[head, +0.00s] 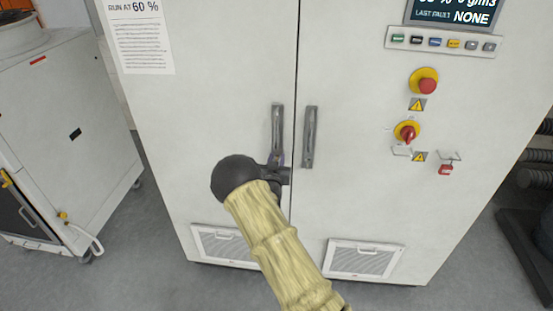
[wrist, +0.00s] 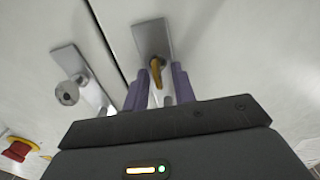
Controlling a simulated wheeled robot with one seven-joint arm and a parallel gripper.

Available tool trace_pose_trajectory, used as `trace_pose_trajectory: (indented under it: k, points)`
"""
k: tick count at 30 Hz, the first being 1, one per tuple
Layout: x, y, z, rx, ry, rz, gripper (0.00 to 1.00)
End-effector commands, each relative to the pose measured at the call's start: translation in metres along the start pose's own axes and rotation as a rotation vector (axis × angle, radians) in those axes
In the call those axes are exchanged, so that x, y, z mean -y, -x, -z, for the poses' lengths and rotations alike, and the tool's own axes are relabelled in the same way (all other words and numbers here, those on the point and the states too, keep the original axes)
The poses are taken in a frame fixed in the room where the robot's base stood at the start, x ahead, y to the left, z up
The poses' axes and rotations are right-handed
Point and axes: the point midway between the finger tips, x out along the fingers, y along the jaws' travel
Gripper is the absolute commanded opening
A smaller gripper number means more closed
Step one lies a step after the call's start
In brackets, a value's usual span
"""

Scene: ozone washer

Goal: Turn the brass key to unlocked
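The brass key (wrist: 156,73) shows in the wrist view, at the lower part of a grey metal handle plate (wrist: 152,38). In the head view this plate (head: 277,125) is on the left cabinet door, and my wrist hides the key. My gripper (wrist: 158,79) has its purple fingers on either side of the key, with a gap visible around it. I cannot tell if either finger touches the key. In the head view the fingers are mostly hidden behind my dark wrist, at the plate's lower end.
A second handle plate (head: 310,137) with a round metal knob (wrist: 67,93) is on the right door. A red stop button (head: 427,86), a red rotary switch (head: 407,132) and a red padlock (head: 446,169) are further right. A grey cabinet (head: 70,130) stands at left.

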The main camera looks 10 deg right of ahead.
Motion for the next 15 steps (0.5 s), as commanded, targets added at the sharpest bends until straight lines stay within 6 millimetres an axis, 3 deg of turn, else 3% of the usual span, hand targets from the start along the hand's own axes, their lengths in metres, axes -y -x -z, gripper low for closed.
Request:
trace_pose_trajectory:
  k: [6,7,11,15]
  points:
    - [0.0001,-0.0003,-0.0003,0.000,0.000,0.000,0.26]
    - [0.0001,-0.0003,-0.0002,0.000,0.000,0.000,0.24]
    - [0.0002,-0.0002,-0.0002,0.000,0.000,0.000,0.00]
    - [0.0002,-0.0001,-0.0001,0.000,0.000,0.000,0.00]
